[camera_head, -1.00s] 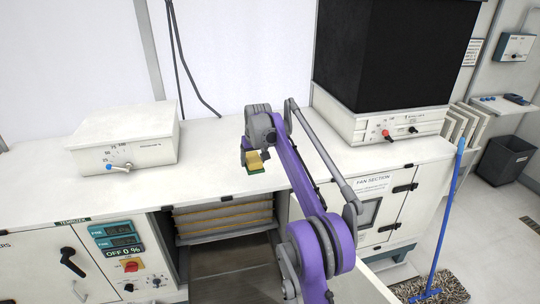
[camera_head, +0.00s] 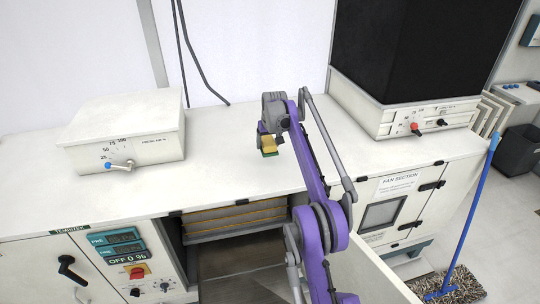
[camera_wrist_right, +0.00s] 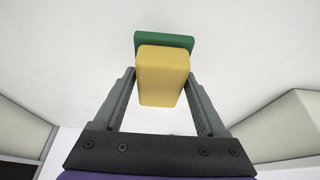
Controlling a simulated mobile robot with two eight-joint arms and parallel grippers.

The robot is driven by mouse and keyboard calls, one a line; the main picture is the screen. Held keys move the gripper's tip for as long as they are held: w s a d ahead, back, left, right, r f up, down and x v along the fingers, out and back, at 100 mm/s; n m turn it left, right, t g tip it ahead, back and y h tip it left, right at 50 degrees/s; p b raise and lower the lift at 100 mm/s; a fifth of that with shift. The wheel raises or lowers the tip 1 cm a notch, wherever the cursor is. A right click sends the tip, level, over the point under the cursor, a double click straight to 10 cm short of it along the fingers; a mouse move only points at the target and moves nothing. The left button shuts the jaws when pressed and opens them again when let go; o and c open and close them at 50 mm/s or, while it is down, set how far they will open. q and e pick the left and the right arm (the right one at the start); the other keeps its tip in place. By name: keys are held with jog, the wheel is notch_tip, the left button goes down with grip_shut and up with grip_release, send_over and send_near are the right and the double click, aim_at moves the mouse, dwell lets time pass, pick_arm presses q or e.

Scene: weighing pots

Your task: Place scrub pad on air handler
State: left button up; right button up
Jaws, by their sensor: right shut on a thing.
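The scrub pad (camera_head: 269,145) is a small yellow sponge block with a green face. It also shows in the right wrist view (camera_wrist_right: 163,75), between the two fingers of my right gripper (camera_wrist_right: 163,100). My right gripper (camera_head: 266,140) is shut on it, with the green face at the far end. The air handler is the long white cabinet with a flat top (camera_head: 225,165). The pad appears over this bare top; whether it touches the surface I cannot tell. My left gripper is not in view.
A white box with a blue-handled dial (camera_head: 150,120) stands on the top at left. A black duct (camera_head: 420,50) on a white base stands at right. An open bay with filters (camera_head: 235,218) lies below the front edge. A blue mop (camera_head: 468,215) leans at right.

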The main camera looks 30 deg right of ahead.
aim_at(268, 160)
jog(key=shift+s+f, duration=0.1)
jog(key=shift+f, duration=0.35)
jog(key=f, duration=0.3)
jog(key=f+b, duration=0.1)
jog(key=shift+w+f, duration=0.15)
jog(key=shift+w, duration=0.2)
jog(key=shift+s+f, duration=0.1)
jog(key=shift+r, duration=0.2)
jog(key=shift+f, duration=0.3)
jog(key=o, duration=1.2)
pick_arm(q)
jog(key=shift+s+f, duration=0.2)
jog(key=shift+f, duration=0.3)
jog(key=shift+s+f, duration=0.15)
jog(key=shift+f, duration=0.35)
pick_arm(e)
jog(key=shift+o, duration=0.2)
jog(key=shift+r, duration=0.1)
